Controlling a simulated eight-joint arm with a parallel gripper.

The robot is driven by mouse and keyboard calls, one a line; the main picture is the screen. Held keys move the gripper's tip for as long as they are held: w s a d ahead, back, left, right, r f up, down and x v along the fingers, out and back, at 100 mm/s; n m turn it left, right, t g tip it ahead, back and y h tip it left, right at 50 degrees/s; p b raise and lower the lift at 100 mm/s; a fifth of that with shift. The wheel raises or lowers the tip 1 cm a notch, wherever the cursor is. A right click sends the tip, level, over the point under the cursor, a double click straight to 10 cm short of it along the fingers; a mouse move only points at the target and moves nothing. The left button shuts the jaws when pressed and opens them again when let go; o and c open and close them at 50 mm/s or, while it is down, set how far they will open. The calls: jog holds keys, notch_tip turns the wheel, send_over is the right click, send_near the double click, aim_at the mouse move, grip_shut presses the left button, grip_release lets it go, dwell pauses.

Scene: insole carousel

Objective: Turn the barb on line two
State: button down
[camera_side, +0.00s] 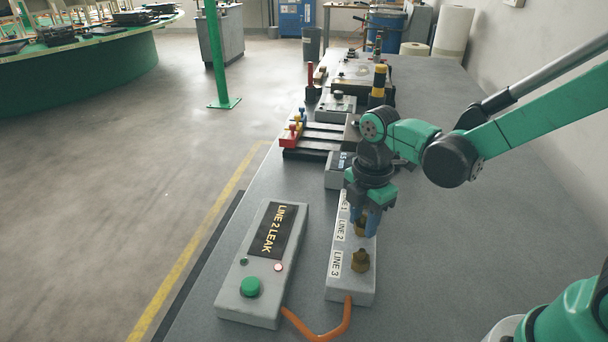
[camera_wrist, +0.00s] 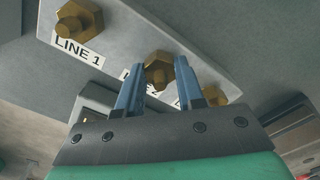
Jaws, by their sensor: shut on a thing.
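A grey manifold block (camera_side: 350,290) carries brass barbs beside labels LINE 1, LINE 2 and LINE 3. My gripper (camera_side: 365,224) points down at the block, shut on the line two barb (camera_side: 360,230). In the wrist view, its blue fingers (camera_wrist: 158,84) stand on either side of that barb (camera_wrist: 157,72). The line three barb (camera_side: 360,261) stands free nearer the front. The line one barb (camera_wrist: 77,20) shows in the wrist view and is hidden behind my gripper in the side view.
A control box (camera_side: 262,307) left of the block reads LINE 2 LEAK and has a lit reddish lamp (camera_side: 278,267) and a green button (camera_side: 250,287). An orange hose (camera_side: 322,338) runs from the block's front. Other fixtures (camera_side: 318,140) stand farther back. The bench right of the block is clear.

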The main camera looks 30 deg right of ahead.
jog(key=m, duration=0.6)
jog(key=shift+m, duration=0.3)
jog(key=m, duration=0.3)
jog(key=shift+m, duration=0.4)
jog(key=m, duration=0.9)
jog(key=shift+m, duration=0.4)
jog(key=m, duration=0.6)
jog(key=shift+m, duration=0.3)
jog(key=c, duration=0.5)
grip_release()
jog(key=shift+c, duration=0.2)
